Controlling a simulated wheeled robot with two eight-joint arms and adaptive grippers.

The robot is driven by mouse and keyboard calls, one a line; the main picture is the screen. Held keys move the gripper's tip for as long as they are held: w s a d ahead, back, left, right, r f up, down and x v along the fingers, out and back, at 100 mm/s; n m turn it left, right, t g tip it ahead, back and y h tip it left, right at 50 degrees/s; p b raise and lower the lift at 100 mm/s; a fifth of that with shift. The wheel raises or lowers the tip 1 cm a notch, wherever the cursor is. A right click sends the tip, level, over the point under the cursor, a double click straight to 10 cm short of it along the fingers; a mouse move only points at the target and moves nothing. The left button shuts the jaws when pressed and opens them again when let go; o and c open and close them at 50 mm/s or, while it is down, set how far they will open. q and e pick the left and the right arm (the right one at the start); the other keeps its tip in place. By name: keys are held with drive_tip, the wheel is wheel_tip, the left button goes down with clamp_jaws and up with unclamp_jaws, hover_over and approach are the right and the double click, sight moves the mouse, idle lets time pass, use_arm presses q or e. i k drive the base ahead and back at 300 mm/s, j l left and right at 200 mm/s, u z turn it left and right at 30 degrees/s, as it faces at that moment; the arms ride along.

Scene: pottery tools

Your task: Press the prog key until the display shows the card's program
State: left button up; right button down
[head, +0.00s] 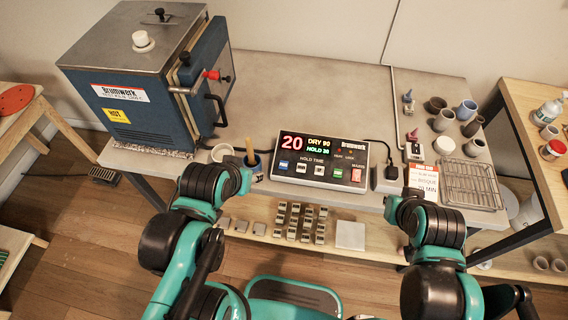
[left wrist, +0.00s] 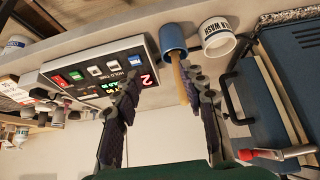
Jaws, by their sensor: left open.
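The kiln controller (head: 320,162) lies on the bench's front part. Its display (head: 291,142) shows a red 20, with "DRY 90" and "HOLD 20" beside it. My left gripper (left wrist: 163,85) is open and empty, left of the controller, touching no key. My right gripper (head: 393,205) is at the bench's front edge, its fingers unclear.
A blue cup (left wrist: 173,38) with a wooden tool and a white wash cup (head: 222,153) stand left of the controller. The blue kiln (head: 150,80), marked hot, is at the left. A socket block (head: 387,178), wire rack (head: 470,184) and small pots are at the right. The bench behind the controller is clear.

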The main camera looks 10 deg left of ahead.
sight(283, 164)
drive_tip(key=k+l+z, duration=0.2)
drive_tip(key=k+l, duration=0.2)
drive_tip(key=k+l+z, duration=0.2)
drive_tip(key=k+l, duration=0.15)
drive_tip(key=l, duration=0.1)
